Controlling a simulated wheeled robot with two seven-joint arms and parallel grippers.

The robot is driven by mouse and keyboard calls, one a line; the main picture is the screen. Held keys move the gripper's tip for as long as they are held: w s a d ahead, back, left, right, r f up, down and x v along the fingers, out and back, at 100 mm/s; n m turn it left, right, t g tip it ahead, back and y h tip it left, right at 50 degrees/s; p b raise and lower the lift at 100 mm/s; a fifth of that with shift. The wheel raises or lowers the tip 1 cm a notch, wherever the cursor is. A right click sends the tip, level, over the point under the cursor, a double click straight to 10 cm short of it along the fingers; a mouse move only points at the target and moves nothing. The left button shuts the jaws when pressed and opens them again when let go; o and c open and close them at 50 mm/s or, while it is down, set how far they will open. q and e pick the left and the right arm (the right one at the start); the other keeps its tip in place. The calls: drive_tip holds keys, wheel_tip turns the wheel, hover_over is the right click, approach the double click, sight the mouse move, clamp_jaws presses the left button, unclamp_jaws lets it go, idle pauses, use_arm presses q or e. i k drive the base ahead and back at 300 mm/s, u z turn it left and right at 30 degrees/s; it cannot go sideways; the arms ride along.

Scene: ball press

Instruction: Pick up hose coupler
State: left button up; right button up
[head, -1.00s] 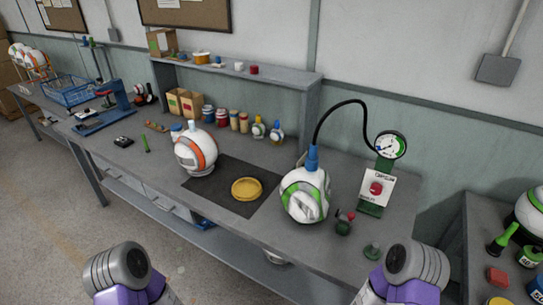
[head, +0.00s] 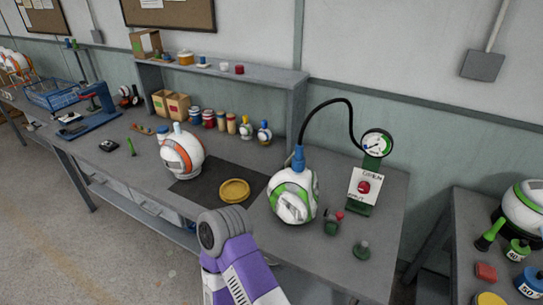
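The blue hose coupler (head: 298,158) sits at the top of a white and green ball (head: 293,196) on the workbench. A black hose (head: 322,103) rises from it and arches right to a gauge (head: 377,144) on a green stand. The coupler appears to be on the ball's top; I cannot tell whether it is locked there. A purple and grey arm link of mine shows at the bottom middle, in front of the bench edge. Neither of my grippers is in view.
A white and orange ball (head: 182,154) stands left on the bench (head: 345,275). A yellow disc (head: 234,190) lies on a dark mat (head: 205,188). A small green and red part (head: 333,224) and a green knob (head: 361,250) lie right of the green ball. A shelf (head: 225,72) stands behind.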

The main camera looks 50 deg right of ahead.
sight(298, 161)
drive_tip(key=i, duration=1.1)
drive_tip(key=z, duration=1.75)
